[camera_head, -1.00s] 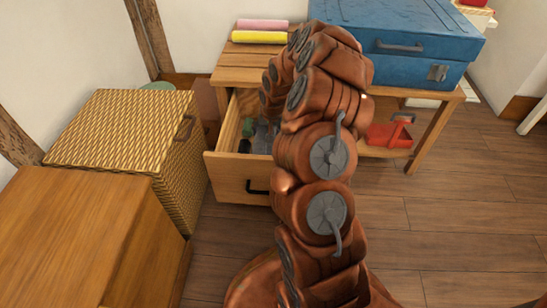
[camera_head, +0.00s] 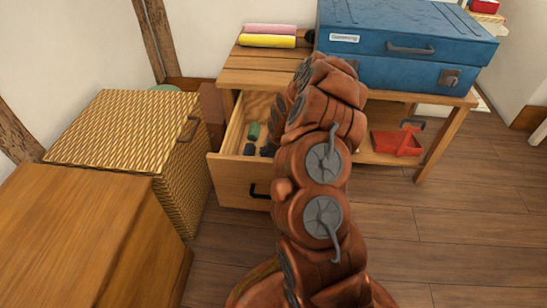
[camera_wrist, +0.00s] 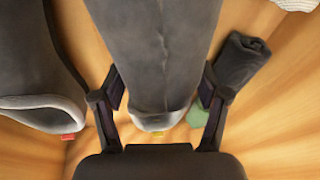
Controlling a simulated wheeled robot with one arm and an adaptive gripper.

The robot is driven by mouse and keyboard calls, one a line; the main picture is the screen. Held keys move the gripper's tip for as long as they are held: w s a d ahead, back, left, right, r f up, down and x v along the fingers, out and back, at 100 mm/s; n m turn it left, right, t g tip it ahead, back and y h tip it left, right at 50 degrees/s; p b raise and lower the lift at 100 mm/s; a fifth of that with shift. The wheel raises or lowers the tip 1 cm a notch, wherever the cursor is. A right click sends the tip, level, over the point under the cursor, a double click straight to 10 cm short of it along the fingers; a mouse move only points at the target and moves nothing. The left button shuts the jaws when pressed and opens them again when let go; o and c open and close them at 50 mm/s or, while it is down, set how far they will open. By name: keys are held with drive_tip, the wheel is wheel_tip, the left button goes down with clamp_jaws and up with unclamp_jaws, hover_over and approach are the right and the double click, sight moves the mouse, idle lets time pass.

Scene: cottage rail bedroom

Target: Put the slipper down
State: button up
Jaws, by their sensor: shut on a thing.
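In the wrist view my gripper (camera_wrist: 160,88) has its two fingers on either side of a grey slipper (camera_wrist: 155,45) with a pale rim and a small yellow tab. The slipper is held lengthwise, running away from the gripper. Wooden drawer surfaces surround it; I cannot tell whether it touches the drawer bottom. A second grey slipper-like thing (camera_wrist: 32,70) with a pale rim and a red tab lies at the left. In the head view my arm reaches to the open drawer (camera_head: 236,178) and hides my gripper and the held slipper.
A dark rolled cloth (camera_wrist: 240,58) and a green item (camera_wrist: 200,113) lie right of the held slipper. The drawer belongs to a wooden bench (camera_head: 250,77) carrying a blue case (camera_head: 390,65) and pink and yellow rolls (camera_head: 267,41). A wicker basket (camera_head: 110,125) stands left.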

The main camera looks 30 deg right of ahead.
drive_tip(key=o, duration=1.2)
drive_tip(key=shift+o, duration=0.2)
drive_tip(key=p+v, duration=0.3)
drive_tip(key=v, duration=0.9)
drive_tip(key=shift+a+p, duration=0.1)
drive_tip(key=shift+p, duration=0.25)
